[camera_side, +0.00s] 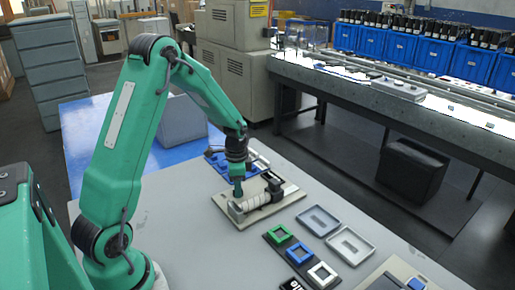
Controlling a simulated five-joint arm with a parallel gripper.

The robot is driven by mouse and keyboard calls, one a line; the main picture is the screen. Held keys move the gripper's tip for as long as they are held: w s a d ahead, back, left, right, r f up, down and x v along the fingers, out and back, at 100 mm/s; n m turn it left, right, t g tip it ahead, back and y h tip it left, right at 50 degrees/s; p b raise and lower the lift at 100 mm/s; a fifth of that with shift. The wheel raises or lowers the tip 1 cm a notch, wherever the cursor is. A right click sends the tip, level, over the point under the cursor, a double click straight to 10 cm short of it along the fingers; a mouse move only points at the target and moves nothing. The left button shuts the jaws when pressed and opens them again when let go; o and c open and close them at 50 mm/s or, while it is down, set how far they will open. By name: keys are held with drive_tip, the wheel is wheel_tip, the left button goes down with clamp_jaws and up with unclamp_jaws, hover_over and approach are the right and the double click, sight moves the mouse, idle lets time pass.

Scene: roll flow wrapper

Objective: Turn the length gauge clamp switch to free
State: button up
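A beige base plate (219,203) on the grey table carries a white ribbed roll (252,204) and dark and grey fittings (274,188). I take this to be the unit with the length gauge. The clamp switch is too small to pick out, so I cannot tell its position. My gripper (238,190) points straight down at the left part of this plate, just behind the roll's left end. Its tip is very near or touching the unit; I cannot tell which. The fingers are too small to show whether they are open or shut.
A blue unit (217,162) lies behind the plate. A grey bin (182,120) stands behind my arm. The table's left front is clear.

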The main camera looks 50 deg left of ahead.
clamp_jaws()
drive_tip(key=shift+n, duration=0.5)
drive_tip(key=n, duration=0.5)
drive_tip(key=shift+n, duration=0.3)
drive_tip(key=n, duration=0.5)
drive_tip(key=shift+n, duration=0.3)
unclamp_jaws()
